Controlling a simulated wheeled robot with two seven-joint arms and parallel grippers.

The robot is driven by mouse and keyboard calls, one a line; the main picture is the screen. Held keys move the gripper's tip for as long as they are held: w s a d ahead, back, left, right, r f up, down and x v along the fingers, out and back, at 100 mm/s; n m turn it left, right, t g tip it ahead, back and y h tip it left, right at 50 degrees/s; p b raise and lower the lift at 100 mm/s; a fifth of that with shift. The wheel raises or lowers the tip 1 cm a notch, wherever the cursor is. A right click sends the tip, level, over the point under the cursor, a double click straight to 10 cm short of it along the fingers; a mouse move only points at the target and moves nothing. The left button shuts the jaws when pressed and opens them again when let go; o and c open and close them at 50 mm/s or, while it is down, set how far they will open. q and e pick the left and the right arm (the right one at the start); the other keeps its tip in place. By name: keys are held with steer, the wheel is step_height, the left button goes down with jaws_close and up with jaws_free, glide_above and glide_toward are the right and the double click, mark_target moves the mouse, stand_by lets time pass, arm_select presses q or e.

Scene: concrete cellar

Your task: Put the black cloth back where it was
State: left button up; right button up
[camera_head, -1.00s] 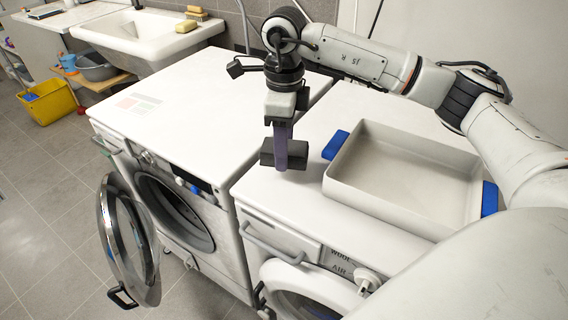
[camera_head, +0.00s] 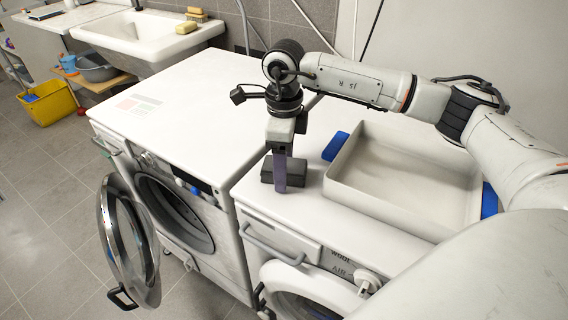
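The black cloth (camera_head: 296,171) is a dark folded block at the front left of the right washing machine's white top (camera_head: 309,198). My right gripper (camera_head: 280,188) points straight down, with a purplish finger across the cloth's near side. It appears shut on the cloth; the far finger is hidden. The cloth is low over the top, and I cannot tell whether it touches it. My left gripper is not in view.
A grey tray (camera_head: 345,200) with blue handles stands just right of the cloth. The left washing machine's top (camera_head: 190,105) is mostly clear, and its round door (camera_head: 128,240) hangs open. A sink (camera_head: 145,38) and a yellow bucket (camera_head: 48,103) are farther back.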

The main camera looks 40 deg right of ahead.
step_height(320, 180, up, 12)
steer(key=shift+r, duration=0.15)
stand_by(0.5)
step_height(320, 180, down, 12)
steer(key=shift+r, duration=1.85)
steer(key=shift+f, duration=0.1)
